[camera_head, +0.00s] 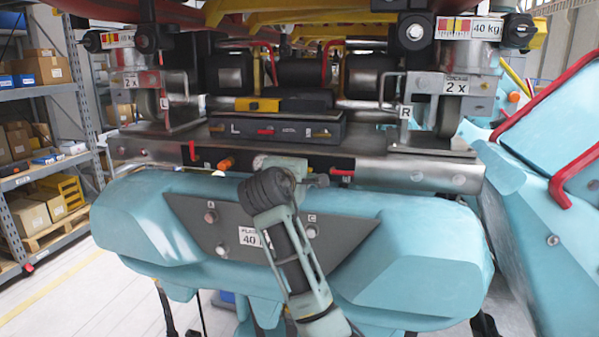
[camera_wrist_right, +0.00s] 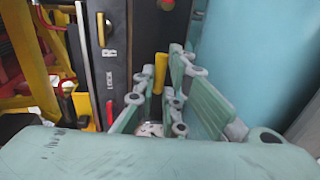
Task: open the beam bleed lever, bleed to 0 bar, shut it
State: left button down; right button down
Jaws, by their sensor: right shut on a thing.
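My right gripper (camera_head: 284,166) is at the middle of the steel beam (camera_head: 390,170), just above the turquoise front body. In the right wrist view its fingers (camera_wrist_right: 159,92) are closed around a slim yellow lever (camera_wrist_right: 160,72), which appears to be the bleed lever. The lever's lower part is hidden between the fingers. A pale round face, perhaps a gauge (camera_wrist_right: 150,129), shows partly behind the fingers; its reading cannot be made out. In the head view the gripper hides the lever. My left gripper is in neither view.
An orange knob (camera_head: 226,164) and a red lever (camera_head: 192,151) sit left of the gripper, another red lever (camera_head: 342,172) close to its right. A dark box (camera_head: 277,131) lies above. The turquoise body (camera_head: 420,245) bulges out below. Shelves (camera_head: 45,90) stand at far left.

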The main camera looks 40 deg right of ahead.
jog(key=c, duration=1.8)
grip_release()
jog(key=shift+s, duration=0.1)
jog(key=v, duration=1.2)
